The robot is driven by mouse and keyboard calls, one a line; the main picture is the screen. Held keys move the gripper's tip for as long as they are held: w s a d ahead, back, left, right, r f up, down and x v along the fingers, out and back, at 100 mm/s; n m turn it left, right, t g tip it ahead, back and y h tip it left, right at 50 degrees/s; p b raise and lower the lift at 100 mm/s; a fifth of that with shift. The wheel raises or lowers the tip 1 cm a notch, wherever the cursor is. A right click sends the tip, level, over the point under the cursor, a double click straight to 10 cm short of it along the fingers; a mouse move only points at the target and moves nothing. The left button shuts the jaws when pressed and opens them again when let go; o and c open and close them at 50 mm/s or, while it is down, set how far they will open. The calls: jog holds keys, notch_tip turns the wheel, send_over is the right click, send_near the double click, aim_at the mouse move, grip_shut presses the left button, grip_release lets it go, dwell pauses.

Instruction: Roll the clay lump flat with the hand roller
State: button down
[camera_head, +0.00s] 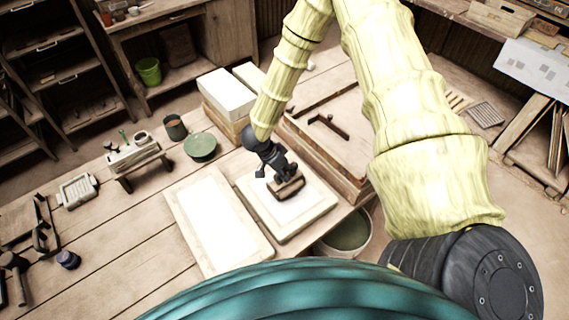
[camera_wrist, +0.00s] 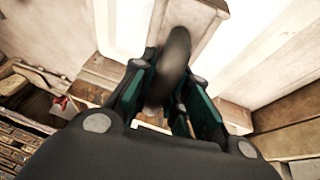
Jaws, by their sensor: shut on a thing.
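My gripper (camera_head: 282,170) reaches down over the right of two pale boards and is shut on the hand roller (camera_head: 289,188). The roller looks brown and wooden, low over the board's white top (camera_head: 268,217); I cannot tell if it touches. In the wrist view, a dark rounded handle (camera_wrist: 174,62) sits between the fingers (camera_wrist: 160,105). Brown wood shows on both sides of the fingers there, probably the roller's ends. I cannot make out the clay lump; it may be under the roller or blend with the white surface.
A second white-topped board (camera_head: 215,222) lies just left. A wooden frame (camera_head: 335,155) is at right, a bucket (camera_head: 347,238) beyond the table edge.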

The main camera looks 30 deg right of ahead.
jog(key=shift+s+f, duration=0.2)
jog(key=shift+s, duration=0.55)
jog(key=shift+w+r, duration=0.15)
jog(key=shift+w, duration=0.75)
jog(key=shift+w+r, duration=0.1)
jog(key=shift+w, duration=0.8)
jog(key=shift+s+f, duration=0.25)
jog(key=shift+s, duration=0.4)
jog(key=shift+s+r, duration=0.1)
jog(key=shift+s, duration=0.1)
jog(key=shift+r, duration=0.1)
jog(key=shift+w+r, duration=0.1)
jog(key=shift+r, duration=3.35)
jog(key=shift+f, duration=0.15)
